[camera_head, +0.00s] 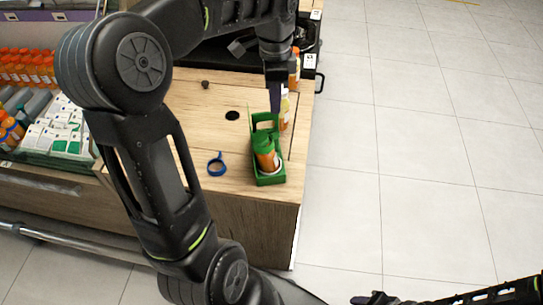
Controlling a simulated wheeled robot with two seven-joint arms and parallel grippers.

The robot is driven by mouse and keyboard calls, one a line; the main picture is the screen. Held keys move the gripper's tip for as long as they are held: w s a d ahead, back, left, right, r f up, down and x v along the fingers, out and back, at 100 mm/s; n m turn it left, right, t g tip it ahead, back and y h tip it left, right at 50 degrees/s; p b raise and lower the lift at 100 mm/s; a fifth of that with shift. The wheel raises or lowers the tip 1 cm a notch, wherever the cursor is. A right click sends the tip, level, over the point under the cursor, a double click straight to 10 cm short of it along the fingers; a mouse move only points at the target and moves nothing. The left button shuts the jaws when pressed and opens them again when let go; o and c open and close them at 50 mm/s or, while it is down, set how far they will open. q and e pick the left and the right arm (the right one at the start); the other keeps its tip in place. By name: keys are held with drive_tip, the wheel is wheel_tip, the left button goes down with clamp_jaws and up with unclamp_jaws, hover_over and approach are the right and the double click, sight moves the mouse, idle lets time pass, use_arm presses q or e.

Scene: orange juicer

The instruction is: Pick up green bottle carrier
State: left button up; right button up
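The green bottle carrier (270,179) stands on the wooden counter near its front right corner. It holds an orange bottle with a green top (265,152) at its near end. More orange bottles show just behind the carrier. My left gripper (275,108) points down over the far part of the carrier, at its upright handle end. Its fingers are seen edge-on, so I cannot tell whether they are open or shut, or whether they touch the handle. At the lower right edge, part of my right arm shows, with what may be its gripper (376,298) at the tip; its state is unclear.
A blue ring (217,164) lies on the wooden counter (200,120) left of the carrier. A dark round hole (232,115) and a small dark knob (205,84) are farther back. Shelves with orange bottles (28,66) and white packs (55,128) stand left. Tiled floor is clear at right.

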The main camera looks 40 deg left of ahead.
use_arm(q)
drive_tip(key=shift+s+a+r, duration=0.15)
drive_tip(key=shift+r, duration=0.1)
wheel_tip(320, 180, down, 3)
drive_tip(key=shift+s+r, duration=0.1)
drive_tip(key=shift+r, duration=0.05)
idle(0.3)
